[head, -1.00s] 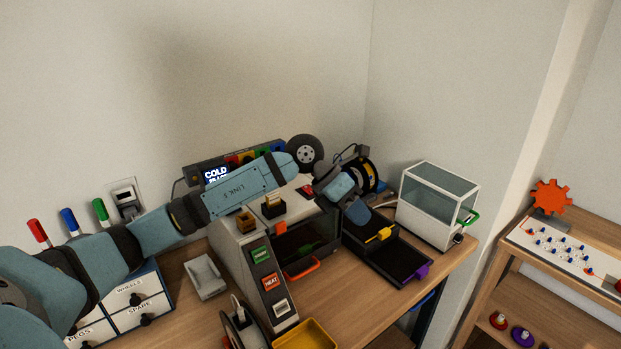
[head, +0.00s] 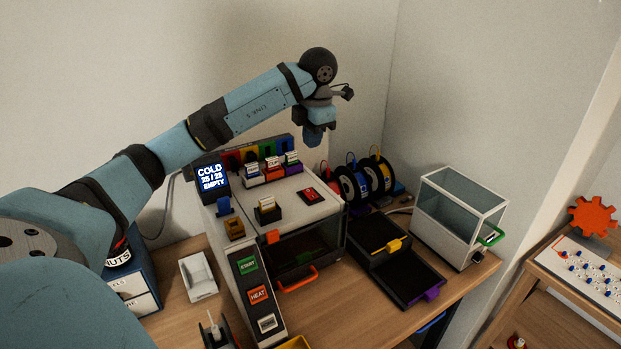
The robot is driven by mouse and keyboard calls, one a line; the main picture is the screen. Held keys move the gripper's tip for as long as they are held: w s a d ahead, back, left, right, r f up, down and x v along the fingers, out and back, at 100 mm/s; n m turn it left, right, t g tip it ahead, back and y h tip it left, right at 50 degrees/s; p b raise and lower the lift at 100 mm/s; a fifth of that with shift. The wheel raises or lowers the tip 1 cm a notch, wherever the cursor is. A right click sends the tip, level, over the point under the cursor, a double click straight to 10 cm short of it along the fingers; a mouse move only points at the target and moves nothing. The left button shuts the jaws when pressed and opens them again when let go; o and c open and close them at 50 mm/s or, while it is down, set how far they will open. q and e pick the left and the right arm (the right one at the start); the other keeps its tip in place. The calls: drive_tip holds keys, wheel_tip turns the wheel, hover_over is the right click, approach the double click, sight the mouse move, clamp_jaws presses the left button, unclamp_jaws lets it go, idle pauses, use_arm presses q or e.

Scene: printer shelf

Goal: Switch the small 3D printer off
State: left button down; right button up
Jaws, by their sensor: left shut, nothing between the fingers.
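The small 3D printer (head: 277,211) is a light grey box with a dark window and an orange handle. Its screen (head: 212,178) is lit and reads "COLD 25 / 25 EMPTY". A red switch (head: 310,196) sits in a dark frame on the printer's top, near its right edge; I cannot tell its position. The sloped front panel has a green START button (head: 247,265) and an orange HEAT button (head: 258,294). My left gripper (head: 316,142) is shut and empty, pointing down above the back right of the printer, apart from the switch. My right gripper is not in view.
Spools (head: 372,176) stand behind a black tray (head: 404,272) with yellow and purple tabs. A white glass-sided box (head: 461,210) with a green handle is at the right. A grey holder (head: 198,276) and drawers (head: 136,292) are at the left. Open air surrounds the gripper.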

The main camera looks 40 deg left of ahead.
sight(308, 191)
use_arm(q)
drive_tip(key=f+p, duration=0.1)
drive_tip(key=f, duration=0.3)
drive_tip(key=a+f, duration=0.1)
drive_tip(key=f, duration=0.3)
drive_tip(key=f+p, duration=0.1)
drive_tip(key=f, duration=0.3)
drive_tip(key=shift+w+a+f+p, duration=0.2)
drive_tip(key=shift+p, duration=0.15)
drive_tip(key=shift+f, duration=0.6)
drive_tip(key=shift+a+f, duration=0.1)
drive_tip(key=shift+f, duration=0.05)
drive_tip(key=shift+f, duration=0.1)
